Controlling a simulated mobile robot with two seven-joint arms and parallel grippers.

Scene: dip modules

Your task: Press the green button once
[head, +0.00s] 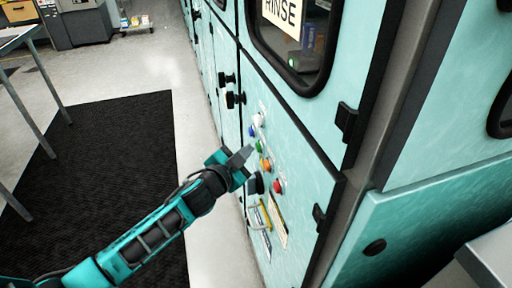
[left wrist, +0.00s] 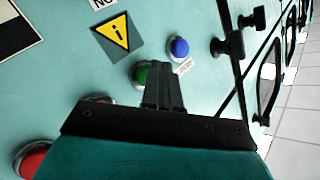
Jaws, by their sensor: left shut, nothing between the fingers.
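The green button (head: 260,146) is on the teal cabinet panel (head: 298,158), between other coloured buttons. My left gripper (head: 245,151) is shut and empty, with its fingertips close beside the green button. In the left wrist view the green button (left wrist: 141,76) shows just left of the shut fingertips (left wrist: 160,68), which hide part of it. I cannot tell whether the fingertips touch it. My right gripper is not in view.
Nearby on the panel are a blue button (left wrist: 179,48), an orange button (head: 266,164) and a red button (head: 278,186). Black knobs (head: 234,99) stick out further along. A dark mat (head: 110,180) lies on the open floor at left.

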